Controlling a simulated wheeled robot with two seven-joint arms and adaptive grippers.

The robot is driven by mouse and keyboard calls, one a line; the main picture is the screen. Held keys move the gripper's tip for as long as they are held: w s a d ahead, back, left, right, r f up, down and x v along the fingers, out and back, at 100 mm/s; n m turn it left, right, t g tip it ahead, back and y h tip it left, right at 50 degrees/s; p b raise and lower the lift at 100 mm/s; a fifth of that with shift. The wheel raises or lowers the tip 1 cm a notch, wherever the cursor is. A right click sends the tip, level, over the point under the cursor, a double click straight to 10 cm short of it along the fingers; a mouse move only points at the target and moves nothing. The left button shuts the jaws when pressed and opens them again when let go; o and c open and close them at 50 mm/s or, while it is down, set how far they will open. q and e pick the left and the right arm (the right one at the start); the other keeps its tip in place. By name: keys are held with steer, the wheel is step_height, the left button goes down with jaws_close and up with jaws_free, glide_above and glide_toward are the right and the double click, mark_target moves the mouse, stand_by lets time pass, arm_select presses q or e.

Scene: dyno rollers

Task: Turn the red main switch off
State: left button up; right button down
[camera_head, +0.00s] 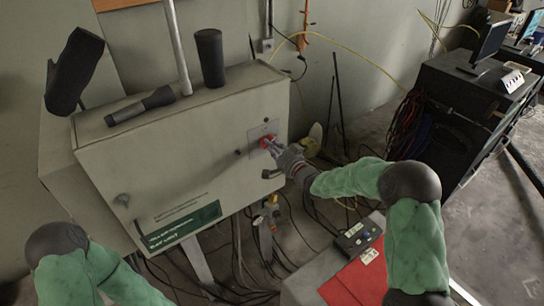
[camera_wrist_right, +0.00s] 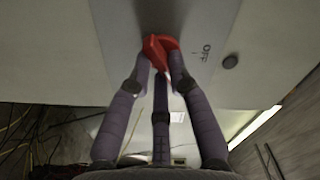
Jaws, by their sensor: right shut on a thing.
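The red main switch (camera_head: 267,141) sits on a grey plate at the right end of the front of a beige cabinet (camera_head: 160,170). My right gripper (camera_head: 273,148) reaches it from the right and is shut on it. In the right wrist view the red handle (camera_wrist_right: 157,47) is between the fingertips of my right gripper (camera_wrist_right: 160,66). An "OFF" mark (camera_wrist_right: 207,52) shows on the plate to the right of the handle. The fingers hide part of the switch. My left gripper is out of view; only part of my left arm shows at the lower left.
Dark cylinders, one standing (camera_head: 210,57) and one lying (camera_head: 140,106), are on the cabinet top. A small button box (camera_head: 358,237) and a red sheet (camera_head: 357,282) are below my right arm. Cables hang and lie under the cabinet. A black rack (camera_head: 445,118) stands at the right.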

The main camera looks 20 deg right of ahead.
steer(key=shift+r+n+b, duration=0.15)
steer(key=shift+n+b, duration=5.35)
steer(key=shift+b, duration=1)
steer(key=c, duration=1.1)
jaws_free()
steer(key=shift+c, duration=0.2)
steer(key=v, duration=1.2)
